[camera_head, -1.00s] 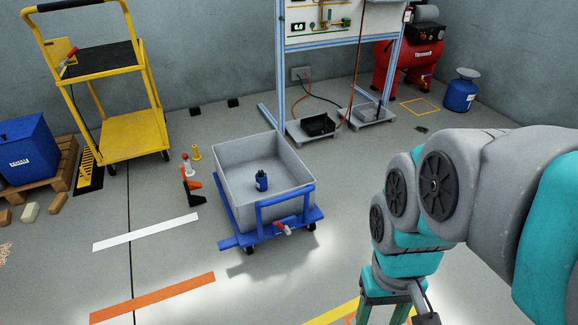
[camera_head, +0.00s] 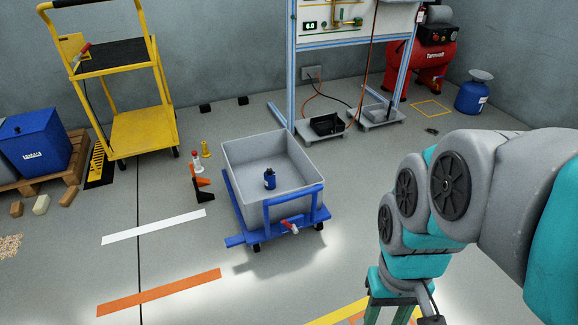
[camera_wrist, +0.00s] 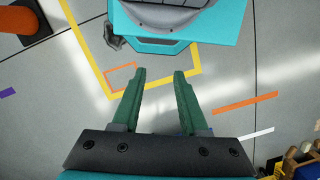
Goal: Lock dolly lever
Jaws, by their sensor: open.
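The blue dolly (camera_head: 318,213) stands on the floor in the middle of the head view, with a grey open bin (camera_head: 248,191) on it. A small lever with a red and white grip (camera_head: 290,226) sits on the dolly's near side, below the blue handle bar.
A yellow cart (camera_head: 143,132) stands at the back left, near a blue box (camera_head: 35,148) on a pallet. Small orange and black items (camera_head: 202,183) stand left of the dolly. A test stand (camera_head: 292,75) is behind it. The floor in front of the dolly is clear.

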